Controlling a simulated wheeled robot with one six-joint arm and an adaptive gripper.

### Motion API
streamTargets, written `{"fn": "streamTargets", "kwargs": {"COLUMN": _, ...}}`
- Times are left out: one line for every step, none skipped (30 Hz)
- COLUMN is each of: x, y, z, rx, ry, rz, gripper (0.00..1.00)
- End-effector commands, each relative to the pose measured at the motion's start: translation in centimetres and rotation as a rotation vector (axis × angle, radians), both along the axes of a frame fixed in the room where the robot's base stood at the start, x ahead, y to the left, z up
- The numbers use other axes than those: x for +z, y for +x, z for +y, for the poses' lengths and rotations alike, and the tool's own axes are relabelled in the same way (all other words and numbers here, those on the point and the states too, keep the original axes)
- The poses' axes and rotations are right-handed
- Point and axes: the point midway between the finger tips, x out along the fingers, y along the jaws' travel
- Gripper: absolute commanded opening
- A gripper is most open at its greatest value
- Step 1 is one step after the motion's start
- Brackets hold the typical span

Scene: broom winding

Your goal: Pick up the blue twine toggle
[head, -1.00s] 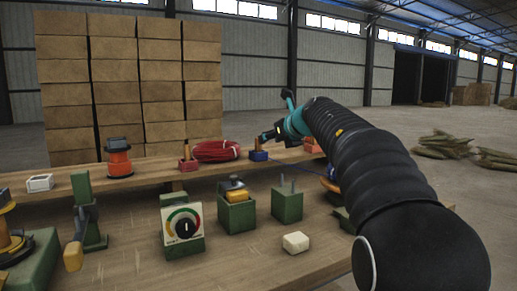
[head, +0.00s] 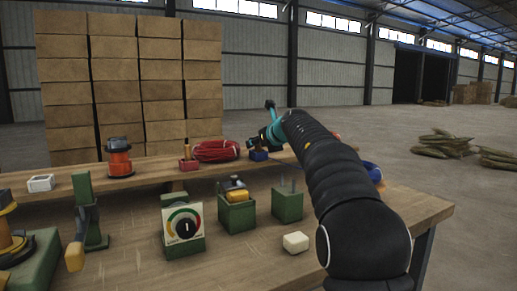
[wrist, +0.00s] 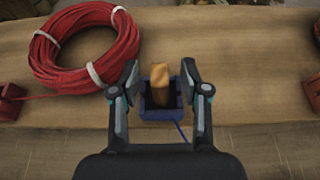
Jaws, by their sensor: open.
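A blue holder (wrist: 153,112) stands on the wooden shelf, with a tan wooden toggle (wrist: 160,76) upright in it and a blue cord trailing from it. In the head view the blue holder (head: 258,155) sits just right of the red coil, and its toggle is mostly hidden by my gripper. My gripper (wrist: 161,84) is open in the wrist view, one finger on each side of the toggle, with visible gaps. I cannot tell its height above the toggle. In the head view my gripper (head: 267,138) is over the blue holder.
A red twine coil (wrist: 52,70) lies close left of my gripper. A red holder (head: 188,164) with a toggle is further left. An orange spool (head: 119,160), a dial box (head: 183,230), green blocks (head: 287,204) and a white block (head: 296,242) stand on the wooden bench (head: 250,262).

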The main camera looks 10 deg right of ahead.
Motion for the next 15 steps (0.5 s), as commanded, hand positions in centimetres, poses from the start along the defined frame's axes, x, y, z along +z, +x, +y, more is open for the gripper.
{"fn": "streamTargets", "kwargs": {"x": 0.03, "y": -0.02, "z": 0.0, "rx": 0.0, "ry": 0.0, "rz": 0.0, "gripper": 0.46}}
{"fn": "streamTargets", "kwargs": {"x": 0.02, "y": -0.03, "z": 0.0, "rx": 0.0, "ry": 0.0, "rz": 0.0, "gripper": 0.46}}
{"fn": "streamTargets", "kwargs": {"x": 0.02, "y": -0.03, "z": 0.0, "rx": 0.0, "ry": 0.0, "rz": 0.0, "gripper": 0.46}}
{"fn": "streamTargets", "kwargs": {"x": 0.02, "y": -0.03, "z": 0.0, "rx": 0.0, "ry": 0.0, "rz": 0.0, "gripper": 0.38}}
{"fn": "streamTargets", "kwargs": {"x": 0.01, "y": -0.03, "z": 0.0, "rx": 0.0, "ry": 0.0, "rz": 0.0, "gripper": 0.31}}
{"fn": "streamTargets", "kwargs": {"x": 0.02, "y": -0.04, "z": 0.0, "rx": 0.0, "ry": 0.0, "rz": 0.0, "gripper": 0.21}}
{"fn": "streamTargets", "kwargs": {"x": 0.02, "y": -0.03, "z": 0.0, "rx": 0.0, "ry": 0.0, "rz": 0.0, "gripper": 0.13}}
{"fn": "streamTargets", "kwargs": {"x": 0.02, "y": -0.04, "z": 0.0, "rx": 0.0, "ry": 0.0, "rz": 0.0, "gripper": 0.06}}
{"fn": "streamTargets", "kwargs": {"x": 0.02, "y": -0.04, "z": 0.01, "rx": 0.0, "ry": 0.0, "rz": 0.0, "gripper": 0.0}}
{"fn": "streamTargets", "kwargs": {"x": 0.02, "y": -0.04, "z": 0.01, "rx": 0.0, "ry": 0.0, "rz": 0.0, "gripper": 0.0}}
{"fn": "streamTargets", "kwargs": {"x": 0.02, "y": -0.05, "z": 0.0, "rx": 0.0, "ry": 0.0, "rz": 0.0, "gripper": 0.0}}
{"fn": "streamTargets", "kwargs": {"x": 0.02, "y": -0.05, "z": 0.0, "rx": 0.0, "ry": 0.0, "rz": 0.0, "gripper": 0.0}}
{"fn": "streamTargets", "kwargs": {"x": 0.03, "y": -0.05, "z": 0.01, "rx": 0.0, "ry": 0.0, "rz": 0.0, "gripper": 0.0}}
{"fn": "streamTargets", "kwargs": {"x": 0.03, "y": -0.05, "z": 0.01, "rx": 0.0, "ry": 0.0, "rz": 0.0, "gripper": 0.0}}
{"fn": "streamTargets", "kwargs": {"x": 0.03, "y": -0.06, "z": 0.0, "rx": 0.0, "ry": 0.0, "rz": 0.0, "gripper": 0.0}}
